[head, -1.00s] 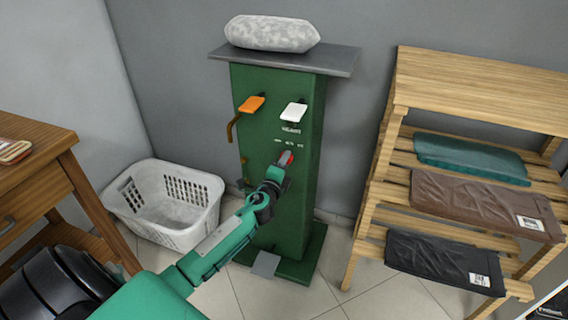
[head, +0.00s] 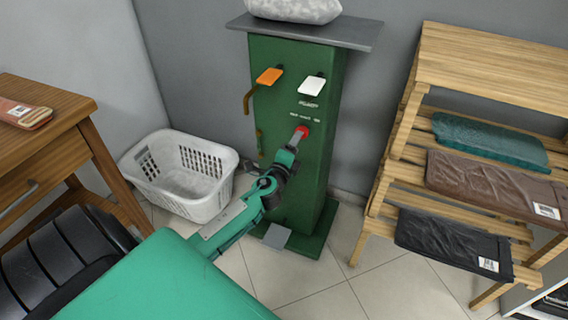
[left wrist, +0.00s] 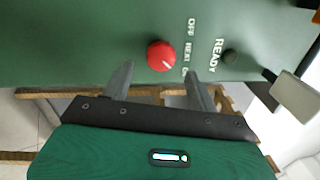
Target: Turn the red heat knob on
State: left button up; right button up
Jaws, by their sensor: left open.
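The red heat knob (head: 302,130) is on the front of the green machine column (head: 285,190), below the white lever. In the left wrist view the round red knob (left wrist: 161,55) has a pale pointer mark and stands beside the printed words OFF and HEAT. My left gripper (head: 294,141) is in front of the knob. In the left wrist view its two fingers (left wrist: 157,78) are open, with the knob just beyond the tips and a little nearer the left finger. Nothing is between the fingers. My right gripper does not show.
An orange lever (head: 269,76) and a white lever (head: 313,84) stick out above the knob. A white basket (head: 180,195) and a wooden table (head: 60,110) are at the left. A wooden rack (head: 480,75) with folded clothes is at the right. A grey pedal (head: 277,236) is at the base.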

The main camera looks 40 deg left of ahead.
pick_arm(q)
jog(key=v, duration=0.9)
jog(key=shift+s, duration=0.25)
jog(key=shift+d, duration=0.15)
